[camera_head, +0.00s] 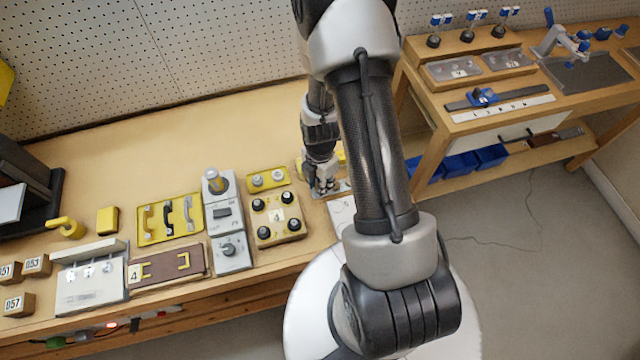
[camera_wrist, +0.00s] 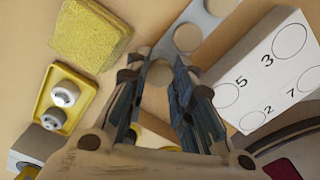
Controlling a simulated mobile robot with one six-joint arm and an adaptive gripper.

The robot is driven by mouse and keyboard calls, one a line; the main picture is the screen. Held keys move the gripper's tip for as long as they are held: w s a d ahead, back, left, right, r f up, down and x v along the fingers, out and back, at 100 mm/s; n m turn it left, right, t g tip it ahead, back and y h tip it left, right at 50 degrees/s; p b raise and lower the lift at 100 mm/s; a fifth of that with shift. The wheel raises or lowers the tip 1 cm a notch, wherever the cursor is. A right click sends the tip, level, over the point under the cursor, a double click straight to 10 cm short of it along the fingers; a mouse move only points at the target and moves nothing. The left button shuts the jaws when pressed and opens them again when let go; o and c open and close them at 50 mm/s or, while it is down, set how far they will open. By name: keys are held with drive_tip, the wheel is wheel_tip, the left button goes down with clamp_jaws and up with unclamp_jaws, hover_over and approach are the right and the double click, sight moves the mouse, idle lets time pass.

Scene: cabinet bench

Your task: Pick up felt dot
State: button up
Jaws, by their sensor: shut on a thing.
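My gripper (camera_head: 323,180) points down at the bench, just right of the yellow tray with two round knobs. A grey plate with round holes (camera_wrist: 188,38) lies just beyond the fingertips. A white block with numbered circles (camera_wrist: 262,70) is to the right of the fingers; it shows partly behind my arm in the head view (camera_head: 341,213).
A yellow sponge-like block (camera_wrist: 92,34) and the yellow knob tray (camera_wrist: 67,93) lie left of the fingers. A wooden block with black knobs (camera_head: 277,217) and a grey switch panel (camera_head: 225,228) stand further left. The back of the bench (camera_head: 200,110) is clear.

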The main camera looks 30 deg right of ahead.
wheel_tip(320, 180, up, 19)
drive_tip(key=p, duration=0.5)
drive_tip(key=shift+f, duration=0.1)
